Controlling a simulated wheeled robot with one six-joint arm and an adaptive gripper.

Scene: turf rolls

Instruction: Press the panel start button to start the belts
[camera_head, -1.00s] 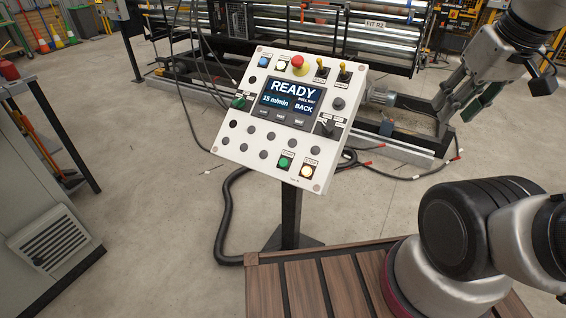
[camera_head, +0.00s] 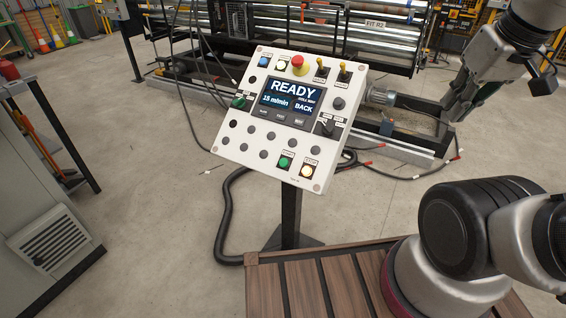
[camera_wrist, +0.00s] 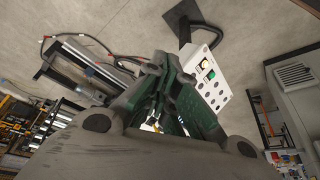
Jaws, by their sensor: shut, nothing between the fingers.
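The white control panel (camera_head: 240,150) stands tilted on a dark post in the head view, its screen (camera_head: 292,103) reading READY, 15 m/min and BACK. A green button (camera_head: 285,162) sits at its lower edge, beside a lit pale button (camera_head: 306,171). A red mushroom button (camera_head: 299,63) is at the top. My gripper (camera_head: 452,112) is shut and empty, right of the panel and apart from it. In the wrist view my gripper's fingers (camera_wrist: 160,72) fill the middle, and the panel (camera_wrist: 224,92) shows beyond them with its green button (camera_wrist: 211,75).
A roller machine (camera_head: 390,45) labelled FIT R2 stands behind the panel. Black cables hang to the panel's left and lie on the floor. A grey cabinet (camera_head: 30,200) is at left. My wooden-slatted deck is at the bottom. Open floor lies left of the panel.

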